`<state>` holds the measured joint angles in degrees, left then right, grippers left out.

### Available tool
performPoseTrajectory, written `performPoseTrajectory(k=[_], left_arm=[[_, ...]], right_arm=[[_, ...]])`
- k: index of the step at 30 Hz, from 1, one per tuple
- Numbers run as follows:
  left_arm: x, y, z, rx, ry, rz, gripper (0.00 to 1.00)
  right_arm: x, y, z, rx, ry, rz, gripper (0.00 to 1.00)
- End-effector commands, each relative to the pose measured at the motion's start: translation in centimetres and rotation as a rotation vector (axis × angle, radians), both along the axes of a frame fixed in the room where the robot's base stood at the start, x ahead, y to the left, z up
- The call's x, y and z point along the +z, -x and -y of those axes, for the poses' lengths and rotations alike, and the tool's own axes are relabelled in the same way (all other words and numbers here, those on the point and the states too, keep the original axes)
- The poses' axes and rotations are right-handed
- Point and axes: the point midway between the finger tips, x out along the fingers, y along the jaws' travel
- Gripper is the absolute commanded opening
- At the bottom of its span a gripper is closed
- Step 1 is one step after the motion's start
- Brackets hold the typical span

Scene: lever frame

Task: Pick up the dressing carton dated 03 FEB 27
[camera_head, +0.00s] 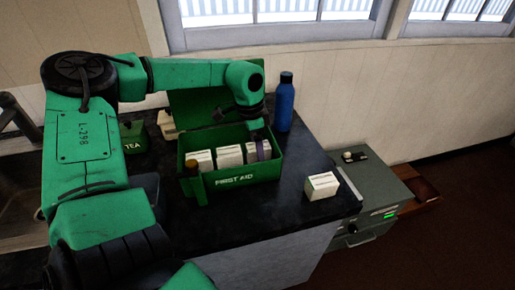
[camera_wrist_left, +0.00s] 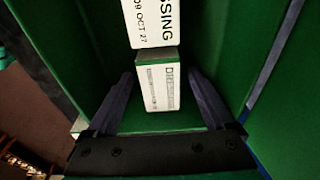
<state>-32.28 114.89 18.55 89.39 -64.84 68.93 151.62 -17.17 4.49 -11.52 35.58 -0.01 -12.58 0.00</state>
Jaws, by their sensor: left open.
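The green FIRST AID box (camera_head: 236,180) stands open on the dark counter. White cartons stand in it in a row: a left one (camera_head: 200,160), a middle one (camera_head: 230,156) and a right one (camera_head: 251,153). Another white carton (camera_head: 322,186) lies outside, near the counter's right edge. My left gripper (camera_head: 262,150) reaches down into the box's right end. In the left wrist view its open fingers (camera_wrist_left: 160,74) flank a white carton (camera_wrist_left: 160,88) whose small print is too blurred to read. The adjoining carton (camera_wrist_left: 150,20) reads 09 OCT 27. I cannot read 03 FEB 27 anywhere.
A blue bottle (camera_head: 285,102) stands behind the box at right. A brown-topped item (camera_head: 192,168) is at the box's front left corner. A green TEA tin (camera_head: 133,139) is behind at left. A grey cabinet (camera_head: 372,186) stands beyond the counter. The counter's front is clear.

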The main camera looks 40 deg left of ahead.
Motion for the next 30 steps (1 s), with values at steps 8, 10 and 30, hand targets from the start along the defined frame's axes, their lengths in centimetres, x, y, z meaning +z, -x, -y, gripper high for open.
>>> performPoseTrajectory(k=[8,10,30], left_arm=[[-0.6,-0.1,0.0,0.001,0.0,0.002,0.76],[-0.6,-0.1,0.0,0.001,0.0,0.001,0.49],[2.9,-0.2,0.0,0.0,-0.002,0.008,0.0]], right_arm=[[0.0,0.0,0.1,0.001,0.002,-0.001,0.5],[0.0,0.0,0.1,0.001,0.002,-0.001,0.5],[-0.7,0.1,0.2,-0.001,0.003,-0.002,0.5]])
